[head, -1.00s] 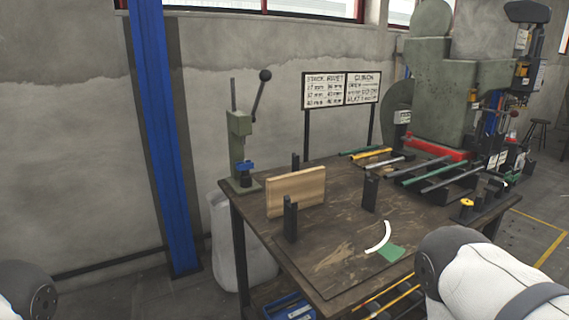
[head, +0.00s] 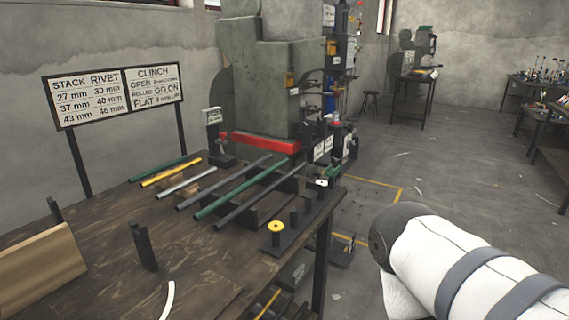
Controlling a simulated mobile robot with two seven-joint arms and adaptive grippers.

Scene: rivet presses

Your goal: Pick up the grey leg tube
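Several tubes lie side by side on the wooden workbench (head: 190,270) in the head view. A short light grey tube (head: 186,182) lies between a yellow tube (head: 171,173) and a longer dark grey tube (head: 224,182). A green tube (head: 240,189) and another dark tube (head: 258,197) lie to the right of these. One more green tube (head: 166,168) lies at the far left of the row. I cannot tell which grey one is the leg tube. Part of my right arm shows at the lower right, apart from the bench; neither gripper is in view.
A large green press (head: 265,75) with a red bar (head: 266,143) stands behind the tubes. A sign board (head: 117,96) stands at the bench's back left. A wooden block (head: 38,268) and a black post (head: 143,246) stand nearer. Open floor (head: 450,200) lies right of the bench.

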